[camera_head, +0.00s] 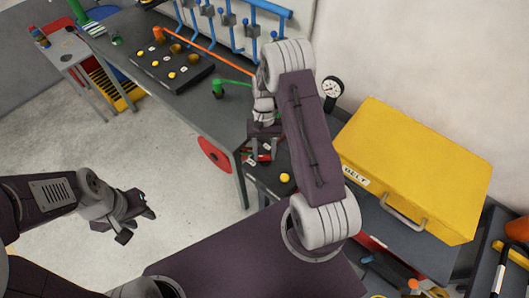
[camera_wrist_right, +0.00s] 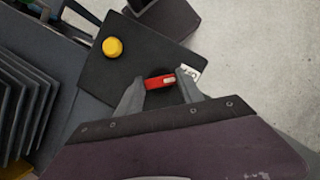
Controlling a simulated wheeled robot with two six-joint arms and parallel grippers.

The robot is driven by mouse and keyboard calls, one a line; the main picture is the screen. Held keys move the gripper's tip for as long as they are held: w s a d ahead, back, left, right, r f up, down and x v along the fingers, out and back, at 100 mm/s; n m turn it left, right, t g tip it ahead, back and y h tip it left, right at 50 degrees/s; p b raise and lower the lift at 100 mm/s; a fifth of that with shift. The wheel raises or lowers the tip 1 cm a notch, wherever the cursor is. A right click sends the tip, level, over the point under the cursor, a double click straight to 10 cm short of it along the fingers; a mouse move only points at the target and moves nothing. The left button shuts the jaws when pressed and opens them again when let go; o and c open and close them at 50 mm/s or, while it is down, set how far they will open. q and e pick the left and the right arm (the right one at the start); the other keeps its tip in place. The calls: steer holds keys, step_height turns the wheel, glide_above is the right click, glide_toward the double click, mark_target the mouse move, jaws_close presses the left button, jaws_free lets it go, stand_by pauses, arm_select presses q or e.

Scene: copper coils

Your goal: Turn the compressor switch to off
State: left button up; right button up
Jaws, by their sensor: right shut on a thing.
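The compressor switch has a red handle (camera_wrist_right: 158,82) with a pale end, on a dark control plate (camera_wrist_right: 135,65). In the wrist view it lies between the two fingertips of my right gripper (camera_wrist_right: 162,86), which is shut on it. In the head view my right gripper (camera_head: 258,153) reaches down to the plate, and only small red parts of the switch show beside the fingers. A white label, partly hidden by a finger, sits at the plate's edge. My left gripper (camera_head: 138,226) is open and empty over the floor at the left.
A yellow button (camera_head: 285,178) is near the switch on the same plate. A large yellow box (camera_head: 415,165) stands to the right of my right arm. A gauge (camera_head: 332,88), blue pipes (camera_head: 228,20) and a black board with knobs (camera_head: 170,62) are farther back.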

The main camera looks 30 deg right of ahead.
steer(key=o, duration=1.4)
steer(key=shift+r, duration=0.1)
steer(key=b+v, duration=0.1)
steer(key=v, duration=0.8)
